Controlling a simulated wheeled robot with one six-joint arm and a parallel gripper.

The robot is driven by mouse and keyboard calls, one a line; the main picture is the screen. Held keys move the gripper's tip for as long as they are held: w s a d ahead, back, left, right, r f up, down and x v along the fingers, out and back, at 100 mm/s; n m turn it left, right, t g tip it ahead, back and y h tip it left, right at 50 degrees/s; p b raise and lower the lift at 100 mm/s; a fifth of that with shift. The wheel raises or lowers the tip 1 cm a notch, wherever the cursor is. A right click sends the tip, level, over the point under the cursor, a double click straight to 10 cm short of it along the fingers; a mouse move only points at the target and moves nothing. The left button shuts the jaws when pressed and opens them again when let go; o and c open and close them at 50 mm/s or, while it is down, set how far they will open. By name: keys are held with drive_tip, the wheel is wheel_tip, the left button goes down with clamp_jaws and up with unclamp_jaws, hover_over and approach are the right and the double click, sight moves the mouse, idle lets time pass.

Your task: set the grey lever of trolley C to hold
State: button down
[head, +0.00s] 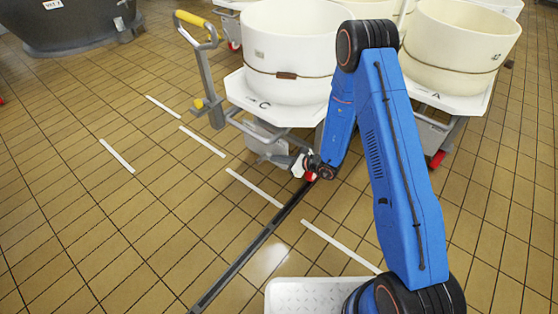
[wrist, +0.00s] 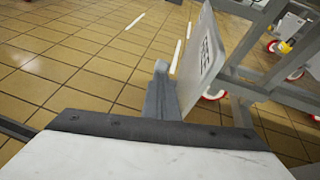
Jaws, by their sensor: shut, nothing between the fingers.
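Trolley C (head: 262,104), lettered C, carries a cream round tub (head: 290,50) in the head view. A pale grey box or plate (head: 264,140) hangs below its deck. My gripper (head: 299,163) is low beside that plate, small and partly hidden by my arm. In the wrist view my gripper (wrist: 161,80) is shut and empty. It points at bare floor, just left of a tilted white panel (wrist: 201,58) with dark print. I cannot tell whether they touch. I cannot make out the grey lever or its setting in either view.
Trolley C has a yellow push handle (head: 194,19) at its left. Trolley A (head: 435,97) with another tub stands to the right. A grey frame with red-and-white wheels (wrist: 213,95) shows in the wrist view.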

drive_tip(key=shift+w+a+r+g+h, duration=0.45)
drive_tip(key=shift+w+a+r+h, duration=0.15)
drive_tip(key=shift+a+r, duration=0.25)
drive_tip(key=shift+w+a+r+g+h, duration=0.5)
drive_tip(key=shift+w+a+r, duration=0.25)
drive_tip(key=shift+r, duration=0.15)
